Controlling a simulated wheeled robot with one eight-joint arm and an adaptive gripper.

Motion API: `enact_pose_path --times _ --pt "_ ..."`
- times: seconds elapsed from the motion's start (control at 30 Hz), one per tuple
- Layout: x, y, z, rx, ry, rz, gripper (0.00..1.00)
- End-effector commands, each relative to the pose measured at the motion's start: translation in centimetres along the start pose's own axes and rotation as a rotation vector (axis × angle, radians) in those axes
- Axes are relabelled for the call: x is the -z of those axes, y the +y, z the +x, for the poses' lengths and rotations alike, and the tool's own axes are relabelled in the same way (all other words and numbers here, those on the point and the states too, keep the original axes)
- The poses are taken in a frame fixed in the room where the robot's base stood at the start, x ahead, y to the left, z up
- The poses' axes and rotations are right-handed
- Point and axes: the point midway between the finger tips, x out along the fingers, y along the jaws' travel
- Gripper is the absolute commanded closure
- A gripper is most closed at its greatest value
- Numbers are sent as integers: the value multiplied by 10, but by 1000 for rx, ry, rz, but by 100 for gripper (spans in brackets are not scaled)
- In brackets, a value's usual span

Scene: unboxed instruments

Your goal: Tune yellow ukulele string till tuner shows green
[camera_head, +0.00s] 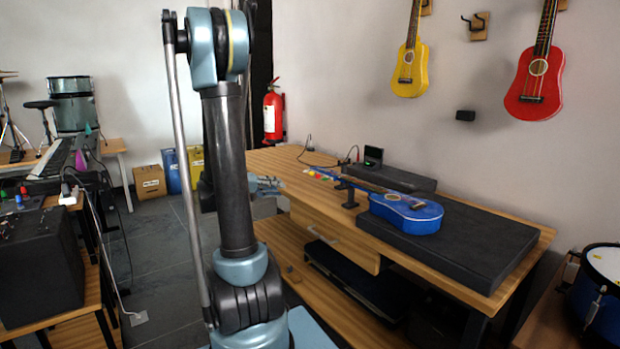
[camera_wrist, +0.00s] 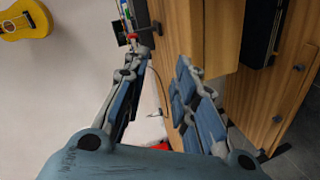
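A yellow ukulele (camera_head: 409,68) hangs on the wall, and its body also shows at the top left of the wrist view (camera_wrist: 24,19). A blue ukulele (camera_head: 405,212) lies on the table, its neck propped on a black stand and its headstock bearing coloured pegs (camera_head: 318,174). Coloured pegs also show at the top of the wrist view. A small dark device with a greenish screen, perhaps the tuner (camera_head: 373,156), stands behind the neck; its reading is too small to tell. My gripper (camera_wrist: 163,58) is open and empty, near the table's left edge, partly hidden by my arm.
The blue ukulele's body rests on a dark foam pad (camera_head: 465,243) on the wooden table (camera_head: 275,160). A red ukulele (camera_head: 538,78) hangs at right. A drum (camera_head: 602,290) stands at lower right.

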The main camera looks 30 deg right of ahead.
Motion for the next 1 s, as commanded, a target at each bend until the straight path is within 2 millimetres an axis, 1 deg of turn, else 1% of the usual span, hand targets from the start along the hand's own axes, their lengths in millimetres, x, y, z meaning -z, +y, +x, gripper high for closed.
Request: enact_pose_path --times 0.03,0.1,0.3,0.57,0.67,0.77,1.0 --pt "7 -2 6 -38 10 3 74" --pt "15 -3 12 -89 26 8 74" --pt "30 -6 23 -203 63 18 74" --pt "35 -6 29 -257 81 22 74" --pt "36 -5 35 -259 81 22 74" --pt "36 -2 46 -259 79 22 74" --pt "39 7 80 -258 79 22 74"
